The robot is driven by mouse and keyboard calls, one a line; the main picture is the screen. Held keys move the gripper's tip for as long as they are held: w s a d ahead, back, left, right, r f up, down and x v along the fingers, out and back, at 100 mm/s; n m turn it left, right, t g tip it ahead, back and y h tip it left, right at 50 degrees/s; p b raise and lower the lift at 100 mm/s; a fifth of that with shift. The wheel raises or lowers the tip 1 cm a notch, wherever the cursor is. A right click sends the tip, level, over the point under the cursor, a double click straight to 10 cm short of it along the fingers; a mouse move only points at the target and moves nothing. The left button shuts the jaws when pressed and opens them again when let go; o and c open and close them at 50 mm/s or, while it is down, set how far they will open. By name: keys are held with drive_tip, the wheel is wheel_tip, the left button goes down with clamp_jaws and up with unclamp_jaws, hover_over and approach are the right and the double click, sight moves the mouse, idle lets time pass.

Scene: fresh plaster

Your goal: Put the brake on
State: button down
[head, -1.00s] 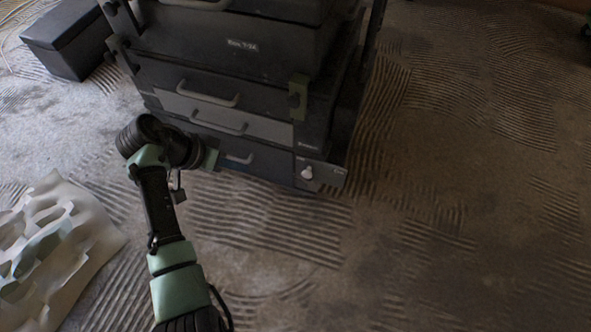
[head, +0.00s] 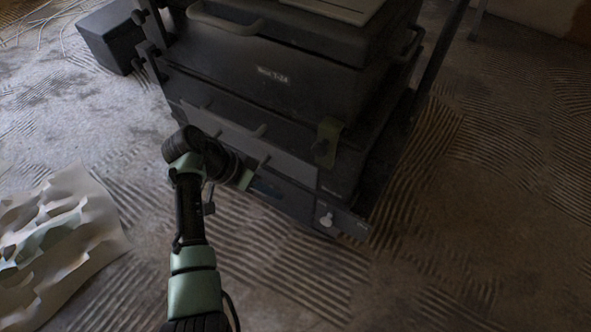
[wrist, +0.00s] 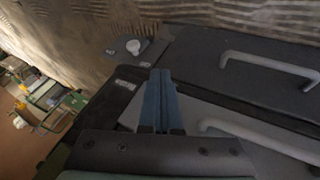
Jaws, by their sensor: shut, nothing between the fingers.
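A white knob (head: 326,219) sits on a dark panel low at the right front corner of the drawer stack. It also shows in the wrist view (wrist: 133,46), upper left of my fingers. It is the only thing I see that may be the brake; its setting is too small to tell. My gripper (wrist: 160,72) has its two blue fingers together, with nothing between them. They are apart from the knob in the wrist view. In the head view my gripper (head: 247,180) is in front of the lower drawers, left of the knob, and its fingertips are hard to make out.
The dark drawer stack (head: 290,75) has grey bar handles (wrist: 270,67) jutting out near my gripper. A green latch (head: 327,140) is above the knob. A black box (head: 113,38) stands back left. A pale crumpled sheet (head: 60,225) lies left. The ridged floor at right is clear.

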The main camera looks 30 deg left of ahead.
sight(327, 223)
drive_tip(key=w+d+f+b, duration=0.3)
drive_tip(key=d+f+b, duration=0.5)
drive_tip(key=shift+d, duration=0.15)
idle(0.5)
